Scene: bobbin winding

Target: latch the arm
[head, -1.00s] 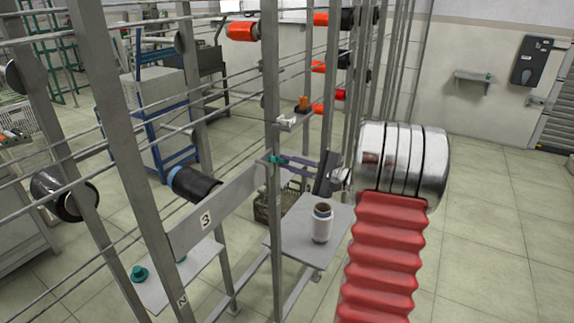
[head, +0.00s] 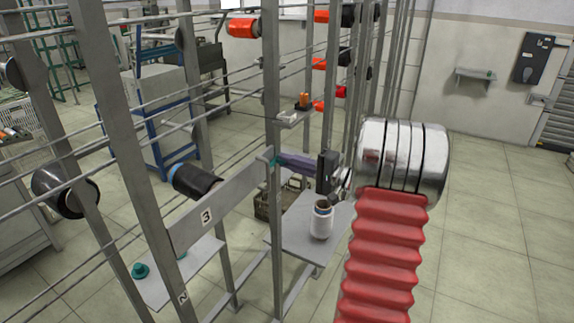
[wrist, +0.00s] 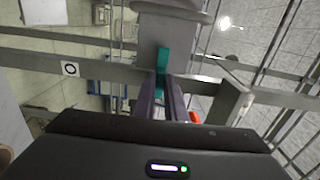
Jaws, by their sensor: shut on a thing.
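A teal tab (head: 272,163) sits at the grey upright post, by the right end of the grey flat arm (head: 235,194) marked 3. My gripper (head: 278,161) reaches in from the right, its purple fingers together on the tab. The head view does not show clearly whether the arm's end is seated against the post.
A white bobbin (head: 321,222) stands on a grey shelf (head: 296,236) below my gripper. A black bobbin (head: 195,180) sits just above the arm. Uprights and thin rods of the rack stand close around. Open floor lies to the right.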

